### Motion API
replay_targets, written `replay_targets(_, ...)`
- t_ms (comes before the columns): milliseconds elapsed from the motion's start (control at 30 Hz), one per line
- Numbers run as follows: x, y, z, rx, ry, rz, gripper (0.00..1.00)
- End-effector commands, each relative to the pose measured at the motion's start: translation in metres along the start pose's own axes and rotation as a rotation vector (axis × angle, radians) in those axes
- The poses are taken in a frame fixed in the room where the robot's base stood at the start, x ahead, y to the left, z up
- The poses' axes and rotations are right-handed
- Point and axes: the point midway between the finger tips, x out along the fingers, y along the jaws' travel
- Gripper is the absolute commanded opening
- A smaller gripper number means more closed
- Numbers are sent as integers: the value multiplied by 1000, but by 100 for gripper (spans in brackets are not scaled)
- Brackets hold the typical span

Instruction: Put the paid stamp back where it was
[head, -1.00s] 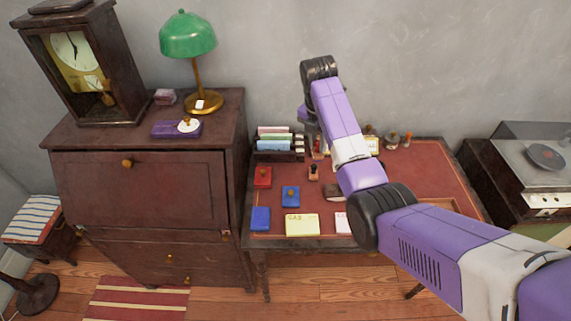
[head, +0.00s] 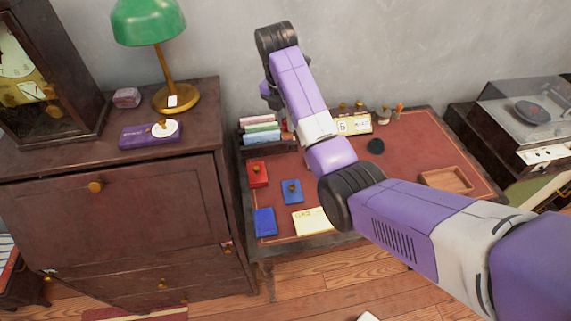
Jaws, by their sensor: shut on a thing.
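My gripper (head: 283,112) hangs over the back left of the red-topped desk (head: 408,150), near the letter rack, mostly hidden behind my forearm. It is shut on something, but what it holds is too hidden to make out. I cannot pick out the paid stamp for certain. A red pad (head: 258,174) with a brass knob lies at the desk's left edge. A blue pad (head: 292,191) with a knob lies to its right, and a plain blue one (head: 265,222) lies in front. My forearm hides the middle of the desk.
A letter rack (head: 262,143) stands at the back left of the desk, a calendar block (head: 350,124) and small bottles behind. A yellow card (head: 310,221) lies in front. A wooden tray (head: 447,180) and a dark round object (head: 376,146) are right. The cabinet with a green lamp (head: 148,20) stands left.

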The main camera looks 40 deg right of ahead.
Motion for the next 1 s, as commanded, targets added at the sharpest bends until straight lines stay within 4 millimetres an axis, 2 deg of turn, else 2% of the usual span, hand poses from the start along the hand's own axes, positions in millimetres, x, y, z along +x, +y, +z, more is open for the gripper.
replay_targets(33, 15, 0, -2, 0, 0, 0, 0)
replay_targets(167, 36, -1, -7, -2, 4, -4, 0)
replay_targets(400, 88, -1, -15, -2, 3, -3, 0)
replay_targets(667, 110, 0, -17, -2, 0, 0, 0)
replay_targets(900, 143, 0, -23, -3, 2, -2, 0)
replay_targets(1000, 149, 0, -24, -3, 0, 0, 0)
